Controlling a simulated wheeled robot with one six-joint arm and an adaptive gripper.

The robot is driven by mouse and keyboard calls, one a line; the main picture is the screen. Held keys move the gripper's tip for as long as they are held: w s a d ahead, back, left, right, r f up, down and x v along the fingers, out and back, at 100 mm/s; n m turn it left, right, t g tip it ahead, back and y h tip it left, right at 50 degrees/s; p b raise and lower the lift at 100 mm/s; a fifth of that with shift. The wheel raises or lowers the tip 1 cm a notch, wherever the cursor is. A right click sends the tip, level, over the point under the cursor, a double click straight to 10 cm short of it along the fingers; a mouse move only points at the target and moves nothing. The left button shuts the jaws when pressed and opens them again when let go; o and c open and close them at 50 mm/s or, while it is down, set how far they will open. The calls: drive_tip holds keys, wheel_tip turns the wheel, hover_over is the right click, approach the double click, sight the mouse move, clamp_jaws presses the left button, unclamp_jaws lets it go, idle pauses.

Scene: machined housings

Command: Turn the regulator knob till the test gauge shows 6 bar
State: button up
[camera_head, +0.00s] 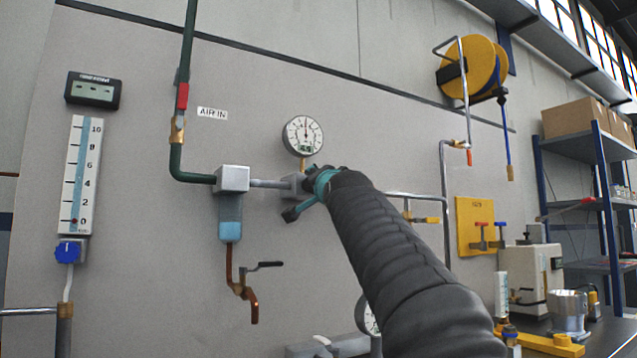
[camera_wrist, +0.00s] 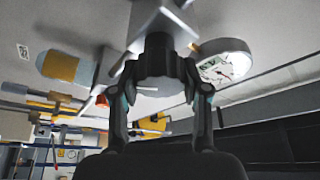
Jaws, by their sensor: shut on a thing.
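The round white test gauge (camera_head: 303,135) is on the wall panel above the regulator. Its needle points roughly straight up; the numbers are too small to read. It also shows in the wrist view (camera_wrist: 222,68), tilted. The grey regulator body (camera_head: 291,182) is partly hidden behind my gripper (camera_head: 309,186) in the head view. In the wrist view the dark regulator knob (camera_wrist: 158,57) sits under the grey body, between the two fingers of my gripper (camera_wrist: 160,82), which is shut on it. The knob is hidden in the head view.
A filter with a blue bowl (camera_head: 230,217) stands left of the regulator, with a copper drain and black lever below. Pipes run left and right. A vertical scale (camera_head: 79,175) with a blue knob is far left. A yellow valve plate (camera_head: 480,227) is at right.

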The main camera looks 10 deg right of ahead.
drive_tip(key=shift+m+g+h, duration=0.4)
drive_tip(key=shift+m+h, duration=0.05)
drive_tip(key=shift+m, duration=0.9)
drive_tip(key=shift+m+g+h, duration=0.4)
drive_tip(key=shift+m+h, duration=0.05)
drive_tip(key=shift+m, duration=0.9)
drive_tip(key=shift+f, duration=0.1)
drive_tip(key=o, duration=1.1)
drive_tip(key=shift+o, duration=0.2)
drive_tip(key=s+f, duration=0.1)
drive_tip(key=s, duration=1.1)
drive_tip(key=shift+a, duration=0.35)
drive_tip(key=shift+f, duration=0.1)
